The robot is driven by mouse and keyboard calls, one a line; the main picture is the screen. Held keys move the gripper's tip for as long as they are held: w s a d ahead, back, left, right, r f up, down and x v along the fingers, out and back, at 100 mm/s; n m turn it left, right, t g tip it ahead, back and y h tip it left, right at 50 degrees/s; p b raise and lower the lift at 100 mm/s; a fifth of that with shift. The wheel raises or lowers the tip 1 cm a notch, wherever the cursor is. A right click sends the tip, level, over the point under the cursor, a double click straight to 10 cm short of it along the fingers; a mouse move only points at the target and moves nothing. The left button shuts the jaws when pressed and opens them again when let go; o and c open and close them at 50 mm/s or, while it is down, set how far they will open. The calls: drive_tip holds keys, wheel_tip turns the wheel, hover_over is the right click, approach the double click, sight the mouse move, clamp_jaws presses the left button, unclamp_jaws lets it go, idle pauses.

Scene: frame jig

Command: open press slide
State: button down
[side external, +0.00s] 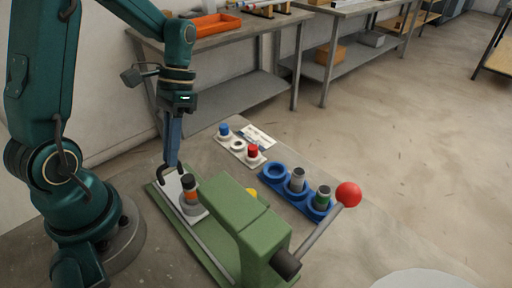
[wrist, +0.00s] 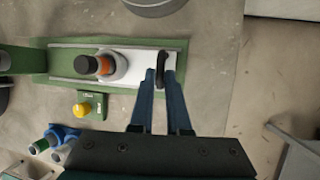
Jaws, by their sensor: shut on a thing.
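The press slide is a white plate (wrist: 138,64) on the green press base (wrist: 181,58), and it also shows in the side view (side external: 172,184). A dark loop handle (wrist: 162,60) stands at its outer end. My gripper (wrist: 160,77) is shut on this handle; in the side view the gripper (side external: 172,160) points down at that end. A cylinder with an orange band and dark top (side external: 190,190) stands upright in a grey holder on the slide. The green press head (side external: 228,215) is beyond it, with a red-knobbed lever (side external: 348,194) at the right.
A blue tray (side external: 273,184) with round seats holds a grey and a green cylinder; one seat is empty. A white rack (side external: 237,153) holds blue and red pieces. A yellow button (wrist: 82,109) sits beside the base. Bare table lies past the handle end.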

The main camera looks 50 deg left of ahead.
drive_tip(key=shift+w+a, duration=0.15)
drive_tip(key=shift+a, duration=0.1)
drive_tip(key=c, duration=0.9)
unclamp_jaws()
drive_tip(key=v, duration=0.5)
drive_tip(key=shift+r, duration=0.15)
